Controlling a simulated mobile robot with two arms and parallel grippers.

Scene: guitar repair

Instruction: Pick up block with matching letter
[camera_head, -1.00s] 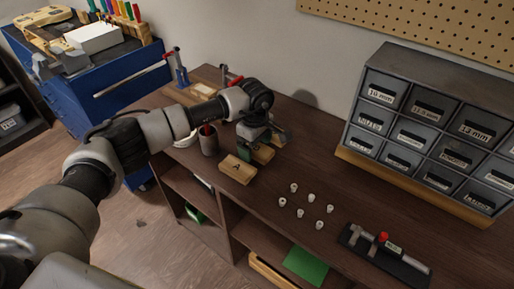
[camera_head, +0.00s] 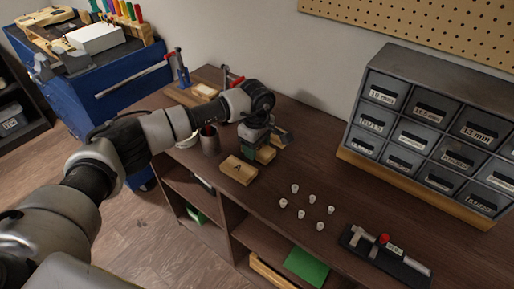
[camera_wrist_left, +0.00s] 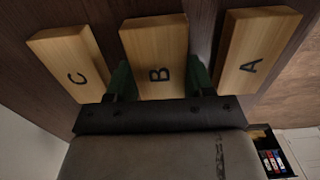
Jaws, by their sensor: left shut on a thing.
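Three wooden blocks show in the left wrist view: block C (camera_wrist_left: 72,62) at left, block B (camera_wrist_left: 157,40) in the middle and block A (camera_wrist_left: 255,50) at right. My left gripper (camera_wrist_left: 160,82) is shut on block B, a green fingertip against each long side. In the head view, block A (camera_head: 238,170) lies on the workbench just in front of the left gripper (camera_head: 255,150). Block B (camera_head: 267,154) is partly hidden by the fingers there. Block C is mostly hidden behind the gripper. I cannot tell whether block B is clear of the bench. My right gripper is not in view.
A cup (camera_head: 209,140) stands just left of the blocks. Several small white knobs (camera_head: 309,198) lie in front on the workbench (camera_head: 300,150). A grey drawer cabinet (camera_head: 430,125) stands at the back right. A black tool holder (camera_head: 385,258) lies at the right front edge.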

